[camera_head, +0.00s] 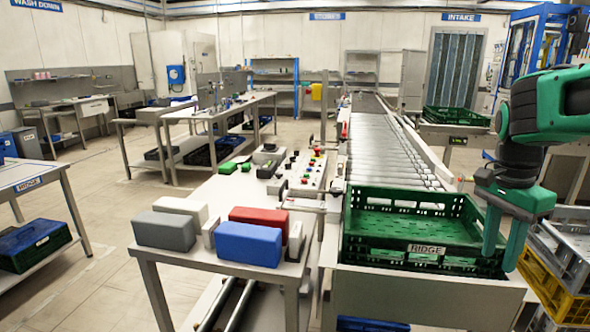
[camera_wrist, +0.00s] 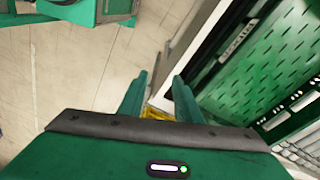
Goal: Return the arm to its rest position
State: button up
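My gripper (camera_head: 503,254) hangs from my green arm at the right of the head view, pointing down, by the right side of the green crate (camera_head: 425,250) labelled RIDGE. In the wrist view my gripper (camera_wrist: 158,78) has its two green fingers apart with nothing between them. The green crate (camera_wrist: 290,50) fills the right of the wrist view and shows a perforated floor. In the head view the crate looks empty and stands at the near end of the roller conveyor. My gripper hides part of its right edge.
A side table (camera_head: 222,262) at the front left bears grey, white, red and blue blocks. Stacked grey and yellow crates (camera_head: 562,290) stand at the right, close to my gripper. Open floor lies at left.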

jog(key=s+f+n, duration=0.4)
jog(key=s, duration=0.5)
jog(key=s+f+n+y, duration=0.1)
jog(key=s+f+n, duration=0.3)
jog(key=s, duration=0.5)
jog(key=shift+s+d+f+n, duration=0.3)
jog(key=shift+f+n, duration=0.1)
jog(key=shift+n, duration=0.4)
jog(key=shift+w+f, duration=0.25)
jog(key=shift+w, duration=0.35)
